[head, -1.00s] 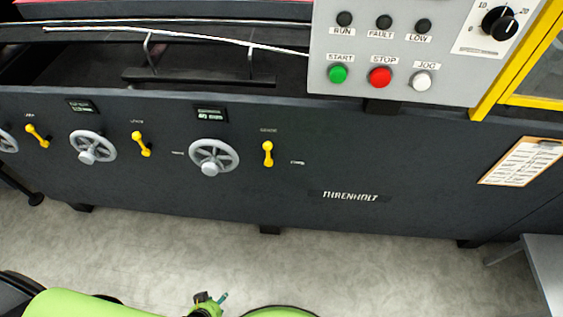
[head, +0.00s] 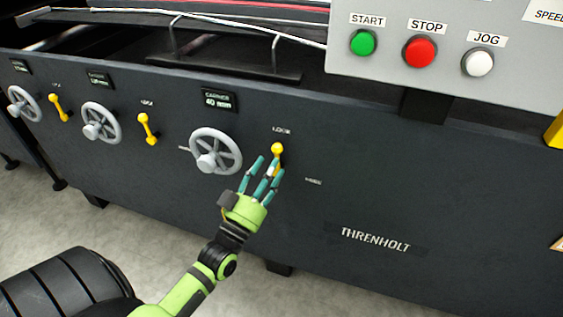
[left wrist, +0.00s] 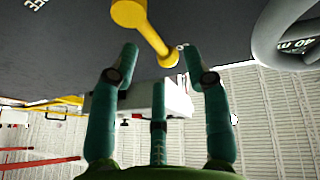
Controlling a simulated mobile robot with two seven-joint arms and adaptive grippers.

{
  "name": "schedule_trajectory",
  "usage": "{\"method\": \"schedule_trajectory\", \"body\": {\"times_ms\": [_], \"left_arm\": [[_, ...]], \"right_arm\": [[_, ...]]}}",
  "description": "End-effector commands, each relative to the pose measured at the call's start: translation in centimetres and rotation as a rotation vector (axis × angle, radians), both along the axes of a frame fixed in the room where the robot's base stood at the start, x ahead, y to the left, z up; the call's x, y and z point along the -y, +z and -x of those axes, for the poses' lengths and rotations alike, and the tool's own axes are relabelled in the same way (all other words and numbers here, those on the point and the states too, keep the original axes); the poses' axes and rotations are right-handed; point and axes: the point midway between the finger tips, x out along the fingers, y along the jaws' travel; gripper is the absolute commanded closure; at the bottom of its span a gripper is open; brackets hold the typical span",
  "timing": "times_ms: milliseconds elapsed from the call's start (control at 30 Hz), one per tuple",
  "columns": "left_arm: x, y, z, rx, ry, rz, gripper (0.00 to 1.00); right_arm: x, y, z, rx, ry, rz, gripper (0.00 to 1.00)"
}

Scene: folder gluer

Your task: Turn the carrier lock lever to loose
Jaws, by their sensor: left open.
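The carrier lock lever (head: 278,149) is a yellow lever with a ball end, under the LOCK label, right of the carrier handwheel (head: 215,151). It stands about upright; its lower part is partly hidden by my fingers. My left gripper (head: 268,170) is open, its teal fingers reaching up to the lever from below. In the left wrist view the lever (left wrist: 150,32) slants just beyond the spread fingertips (left wrist: 160,58), its small end near the gap between them. I cannot tell whether they touch. My right gripper is not in view.
Two similar yellow levers (head: 147,128) (head: 59,107) and two handwheels (head: 101,122) (head: 23,103) lie to the left. A grey panel with START, STOP and JOG buttons (head: 420,51) overhangs at upper right. The dark front right of the lever is flat and clear.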

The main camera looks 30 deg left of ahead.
Motion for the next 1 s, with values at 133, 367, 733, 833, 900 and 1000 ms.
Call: {"method": "schedule_trajectory", "body": {"times_ms": [133,367,733,833,900,1000], "left_arm": [[-0.1,0.8,-2.0,0.0,-0.001,-0.001,0.52],[-0.1,1.2,-3.2,-0.004,-0.001,-0.001,0.52],[-0.1,1.1,-3.2,-0.005,-0.001,-0.001,1.0],[-0.1,1.1,-3.2,-0.006,0.0,-0.001,1.0],[-0.1,1.1,-3.2,-0.007,0.001,-0.002,1.0],[-0.1,1.1,-3.2,-0.01,0.001,-0.011,1.0]], "right_arm": [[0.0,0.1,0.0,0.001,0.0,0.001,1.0],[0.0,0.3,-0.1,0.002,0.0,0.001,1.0],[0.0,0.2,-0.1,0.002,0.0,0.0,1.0],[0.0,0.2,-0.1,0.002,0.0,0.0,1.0],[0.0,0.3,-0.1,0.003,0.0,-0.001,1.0],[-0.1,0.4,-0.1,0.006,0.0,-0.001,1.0]]}}
